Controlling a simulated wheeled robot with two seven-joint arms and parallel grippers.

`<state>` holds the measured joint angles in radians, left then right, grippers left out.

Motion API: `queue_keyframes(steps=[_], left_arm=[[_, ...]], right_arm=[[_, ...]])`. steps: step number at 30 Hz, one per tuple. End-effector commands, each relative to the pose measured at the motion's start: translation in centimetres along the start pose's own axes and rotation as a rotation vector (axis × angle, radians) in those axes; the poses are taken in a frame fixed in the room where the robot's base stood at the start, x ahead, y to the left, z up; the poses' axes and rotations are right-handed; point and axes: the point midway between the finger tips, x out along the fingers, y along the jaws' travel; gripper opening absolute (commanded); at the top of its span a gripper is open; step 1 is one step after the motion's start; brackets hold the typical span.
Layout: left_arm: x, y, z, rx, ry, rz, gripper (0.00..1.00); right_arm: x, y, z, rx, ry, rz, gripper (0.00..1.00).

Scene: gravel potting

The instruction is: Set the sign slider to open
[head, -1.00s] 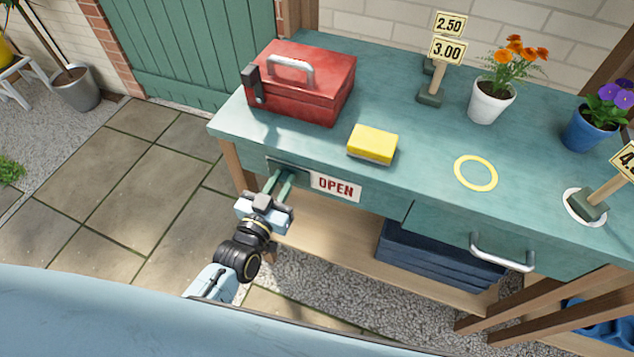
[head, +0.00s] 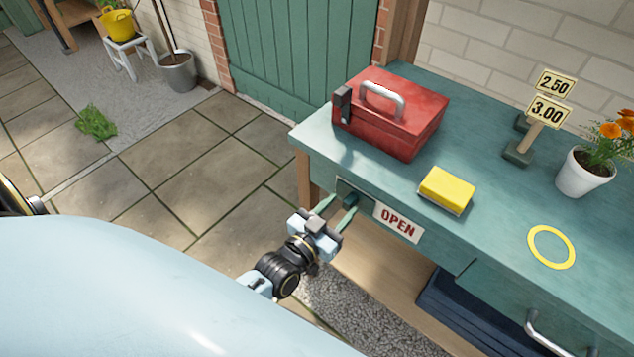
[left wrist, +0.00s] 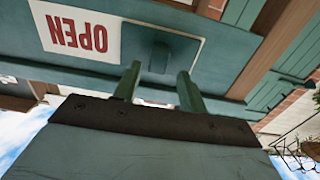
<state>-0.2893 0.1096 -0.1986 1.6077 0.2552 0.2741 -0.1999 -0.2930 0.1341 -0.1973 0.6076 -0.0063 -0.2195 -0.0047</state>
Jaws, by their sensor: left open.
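The sign slider is on the bench's front edge, near its left corner. Its white panel (head: 397,222) reads OPEN in red letters, and the panel shows upside down in the left wrist view (left wrist: 75,33). Left of the panel in the head view is a dark plate with a small green knob (head: 350,199). The knob also shows in the left wrist view (left wrist: 158,57). My left gripper (head: 338,209) is open and empty in front of the plate. Its two fingers (left wrist: 158,88) are apart, with the knob beyond the gap between their tips. My right gripper is not in view.
On the green bench stand a red toolbox (head: 400,125), a yellow sponge (head: 446,189), price signs (head: 548,111) and a potted orange flower (head: 584,172). A yellow ring (head: 551,247) marks the top. A drawer handle (head: 550,335) sticks out at lower right.

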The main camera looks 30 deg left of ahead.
Motion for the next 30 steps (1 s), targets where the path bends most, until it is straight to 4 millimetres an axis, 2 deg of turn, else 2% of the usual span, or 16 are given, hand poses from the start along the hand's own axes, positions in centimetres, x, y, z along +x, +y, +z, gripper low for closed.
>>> queue_keyframes(steps=[9,15,21,30], left_arm=[[-7.3,-0.1,0.0,0.0,-0.006,-0.001,0.42],[-10.4,-0.1,0.0,0.002,-0.004,-0.001,0.42],[-11.6,-0.1,0.0,0.001,-0.002,-0.002,0.42],[-11.6,-0.1,0.0,0.001,-0.002,-0.002,0.42]], right_arm=[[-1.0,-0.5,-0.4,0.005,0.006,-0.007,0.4],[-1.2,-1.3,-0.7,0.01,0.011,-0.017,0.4],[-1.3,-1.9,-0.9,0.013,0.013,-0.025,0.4],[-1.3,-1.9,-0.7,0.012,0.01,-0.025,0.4]])
